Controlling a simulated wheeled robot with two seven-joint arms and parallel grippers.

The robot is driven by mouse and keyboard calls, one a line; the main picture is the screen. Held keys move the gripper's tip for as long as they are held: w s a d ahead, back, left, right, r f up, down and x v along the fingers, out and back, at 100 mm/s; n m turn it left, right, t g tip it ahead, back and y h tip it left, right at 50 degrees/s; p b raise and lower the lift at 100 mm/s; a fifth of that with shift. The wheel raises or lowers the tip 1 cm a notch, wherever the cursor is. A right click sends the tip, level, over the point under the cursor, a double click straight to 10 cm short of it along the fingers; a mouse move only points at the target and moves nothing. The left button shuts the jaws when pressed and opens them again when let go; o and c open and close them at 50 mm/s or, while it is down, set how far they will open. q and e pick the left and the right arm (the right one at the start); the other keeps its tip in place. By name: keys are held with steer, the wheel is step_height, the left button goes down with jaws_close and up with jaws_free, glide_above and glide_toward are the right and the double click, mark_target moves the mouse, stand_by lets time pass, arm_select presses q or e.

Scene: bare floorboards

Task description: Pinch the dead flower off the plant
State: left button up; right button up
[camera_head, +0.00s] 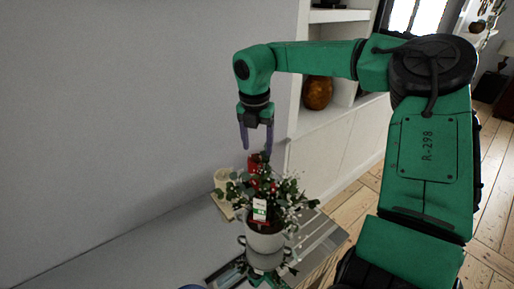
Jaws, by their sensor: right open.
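A leafy plant (290,195) with small white blossoms stands in a white pot (266,242) with a white-and-green tag on its front. A dark reddish-brown bloom (263,157) sticks up at its top; it is too small to tell for sure whether this is the dead flower. My right gripper (256,148) is open and points down just above the plant's top. Its right fingertip appears close to the dark bloom; I cannot tell whether they touch. Nothing shows between the fingers. My left gripper is not in view.
A white shelf unit (335,140) with a brown round vase (317,93) stands farther back. Floorboards (495,150) are clear at right.

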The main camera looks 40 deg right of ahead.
mark_target(257, 155)
steer(key=f, duration=0.3)
steer(key=shift+w+f, duration=0.3)
steer(key=shift+w, duration=0.05)
steer(key=shift+s+d+f, duration=0.15)
steer(key=shift+d, duration=0.1)
steer(key=shift+c, duration=0.3)
steer(key=shift+a, duration=0.15)
steer(key=c, duration=1)
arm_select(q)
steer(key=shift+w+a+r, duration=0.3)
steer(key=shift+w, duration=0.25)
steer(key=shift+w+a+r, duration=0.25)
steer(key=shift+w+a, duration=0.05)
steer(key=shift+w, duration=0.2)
arm_select(e)
jaws_close()
